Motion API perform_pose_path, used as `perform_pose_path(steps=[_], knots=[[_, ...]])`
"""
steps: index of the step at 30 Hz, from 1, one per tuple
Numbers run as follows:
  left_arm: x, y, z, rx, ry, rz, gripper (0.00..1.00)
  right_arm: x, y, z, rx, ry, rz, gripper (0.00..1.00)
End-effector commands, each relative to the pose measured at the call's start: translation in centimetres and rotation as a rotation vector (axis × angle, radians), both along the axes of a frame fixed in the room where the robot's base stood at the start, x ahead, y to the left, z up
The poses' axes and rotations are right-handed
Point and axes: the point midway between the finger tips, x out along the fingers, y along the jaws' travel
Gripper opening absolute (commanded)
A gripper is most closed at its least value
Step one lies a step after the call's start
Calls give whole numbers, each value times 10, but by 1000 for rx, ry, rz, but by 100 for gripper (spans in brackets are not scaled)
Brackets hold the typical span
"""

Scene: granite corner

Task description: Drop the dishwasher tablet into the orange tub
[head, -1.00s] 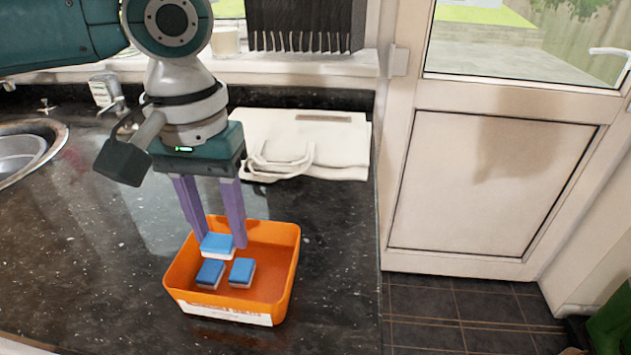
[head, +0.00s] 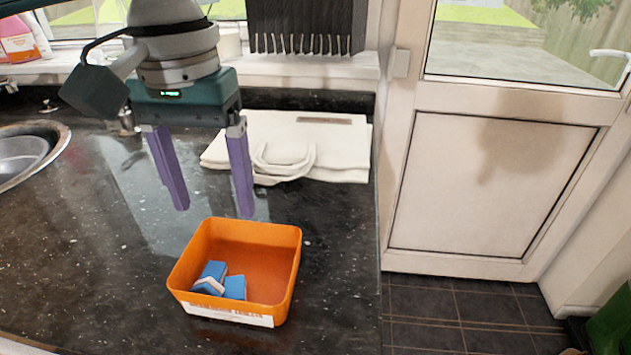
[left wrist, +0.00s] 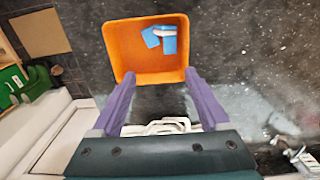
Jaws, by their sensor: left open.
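The orange tub (head: 283,240) stands on the dark worktop near its right edge, with a paper label on its front. Blue and white dishwasher tablets (head: 234,287) lie in a heap in its front left part, some tilted on one another. The tub (left wrist: 118,55) and tablets (left wrist: 169,45) also show in the left wrist view. My left gripper (head: 212,212) is open and empty, its purple fingers spread above the worktop just behind the tub. In the left wrist view its fingertips (left wrist: 160,76) flank the tub's near side. My right gripper is not seen.
A folded white cloth bag (head: 335,155) lies behind the tub under the window sill. A metal sink (head: 25,150) is at the far left. The worktop ends right of the tub, with a white door (head: 490,180) beyond. Worktop left of the tub is clear.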

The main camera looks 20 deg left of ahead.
Motion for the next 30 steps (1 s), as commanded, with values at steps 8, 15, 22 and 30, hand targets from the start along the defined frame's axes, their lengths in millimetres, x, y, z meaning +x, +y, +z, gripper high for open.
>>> perform_pose_path(steps=[8, 15, 22, 30], knots=[[0, 0, 41, 0, -2, 0, 78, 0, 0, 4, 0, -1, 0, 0], [0, 0, 46, 0, 0, 1, 78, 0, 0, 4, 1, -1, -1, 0], [-1, -1, 44, -1, 0, -6, 78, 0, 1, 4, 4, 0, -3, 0], [-31, -60, 6, -91, -64, -279, 78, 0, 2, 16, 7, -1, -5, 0]])
